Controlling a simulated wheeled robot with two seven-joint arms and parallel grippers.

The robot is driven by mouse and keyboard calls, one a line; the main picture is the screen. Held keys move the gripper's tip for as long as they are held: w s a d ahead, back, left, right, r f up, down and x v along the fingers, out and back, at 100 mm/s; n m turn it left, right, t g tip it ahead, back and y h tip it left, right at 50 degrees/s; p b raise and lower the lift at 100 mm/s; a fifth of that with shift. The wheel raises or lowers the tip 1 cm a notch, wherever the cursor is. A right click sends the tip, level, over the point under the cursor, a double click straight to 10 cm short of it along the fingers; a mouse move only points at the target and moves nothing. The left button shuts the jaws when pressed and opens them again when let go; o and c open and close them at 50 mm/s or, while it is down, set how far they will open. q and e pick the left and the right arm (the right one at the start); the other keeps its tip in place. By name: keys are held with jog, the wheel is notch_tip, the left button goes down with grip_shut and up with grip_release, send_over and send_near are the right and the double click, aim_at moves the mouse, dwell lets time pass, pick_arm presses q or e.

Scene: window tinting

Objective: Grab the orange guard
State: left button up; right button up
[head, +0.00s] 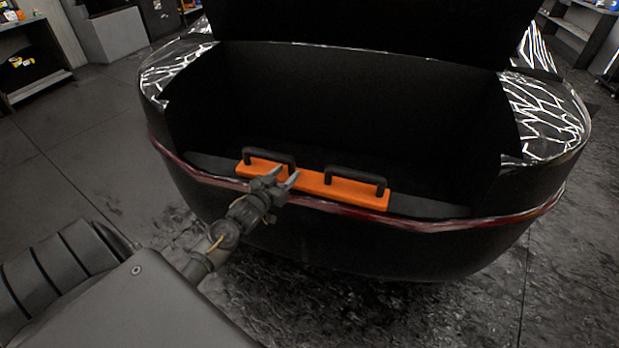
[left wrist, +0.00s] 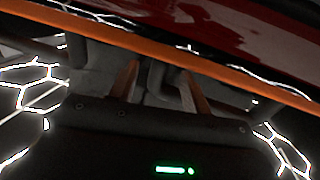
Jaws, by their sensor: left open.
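The orange guard (head: 316,187) is a long orange bar with two black handles, a left handle (head: 270,155) and a right handle (head: 356,176). It lies along the rear sill of the open car trunk. My left gripper (head: 283,178) is open at the guard's near side, just below and right of the left handle. In the left wrist view the guard (left wrist: 205,62) runs as an orange strip across the picture, with the open fingers (left wrist: 160,85) close to it. I cannot tell whether they touch it. My right gripper is not in view.
The dark car's trunk (head: 330,110) is open and looks empty behind the guard. Its red-edged bumper (head: 440,225) curves around the front. Shelves (head: 30,55) stand at the far left and far right. The floor (head: 110,140) left of the car is clear.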

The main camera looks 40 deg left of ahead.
pick_arm(q)
jog(key=shift+w+a, duration=0.1)
jog(key=shift+w, duration=0.85)
jog(key=shift+c, duration=0.2)
grip_shut()
